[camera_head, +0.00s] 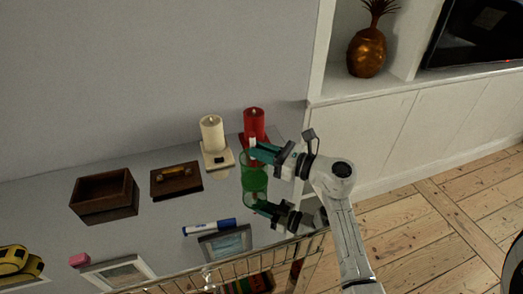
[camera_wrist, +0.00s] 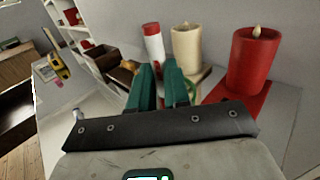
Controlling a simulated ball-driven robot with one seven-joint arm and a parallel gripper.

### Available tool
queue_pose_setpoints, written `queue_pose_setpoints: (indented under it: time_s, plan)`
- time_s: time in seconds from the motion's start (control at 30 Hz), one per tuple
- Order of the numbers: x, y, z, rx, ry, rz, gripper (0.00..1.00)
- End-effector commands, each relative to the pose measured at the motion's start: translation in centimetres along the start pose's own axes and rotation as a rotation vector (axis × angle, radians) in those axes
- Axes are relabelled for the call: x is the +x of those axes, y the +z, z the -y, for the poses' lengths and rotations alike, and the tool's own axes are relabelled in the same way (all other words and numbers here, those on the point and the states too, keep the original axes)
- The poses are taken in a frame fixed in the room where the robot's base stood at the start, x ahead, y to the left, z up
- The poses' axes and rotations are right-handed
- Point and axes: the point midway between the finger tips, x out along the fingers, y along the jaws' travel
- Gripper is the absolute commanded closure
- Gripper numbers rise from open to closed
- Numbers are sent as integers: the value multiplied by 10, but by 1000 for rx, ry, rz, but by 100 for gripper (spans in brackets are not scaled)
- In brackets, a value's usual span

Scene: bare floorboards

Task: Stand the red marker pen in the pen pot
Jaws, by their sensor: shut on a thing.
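My gripper (camera_head: 256,152) is shut on the red marker pen (camera_head: 252,142), just above the green pen pot (camera_head: 254,179). In the wrist view the marker (camera_wrist: 154,43), white with red ends, stands roughly upright at the tips of my teal gripper fingers (camera_wrist: 158,72). The pot is see-through green and stands on the glossy grey tabletop. A bit of green, perhaps its rim (camera_wrist: 191,91), shows beside the right finger in the wrist view. I cannot tell whether the marker's lower end is inside the pot.
A cream candle (camera_head: 212,133) and a red candle (camera_head: 254,121) stand close behind the pot. A blue-and-white marker (camera_head: 209,227) and a picture frame (camera_head: 225,243) lie in front.

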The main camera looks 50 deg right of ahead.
Motion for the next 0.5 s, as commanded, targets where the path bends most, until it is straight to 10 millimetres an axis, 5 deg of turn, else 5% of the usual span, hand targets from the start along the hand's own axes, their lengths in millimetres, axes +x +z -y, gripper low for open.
queue_pose_setpoints:
  time_s: [0.07, 0.1, 0.3, 0.5]
  plan:
    - [0, 0, 0, 0, 0, 0, 100]
    - [0, 0, 0, 0, 0, 0, 80]
    - [0, 0, 0, 0, 0, 0, 61]
    - [0, 0, 0, 0, 0, 0, 54]
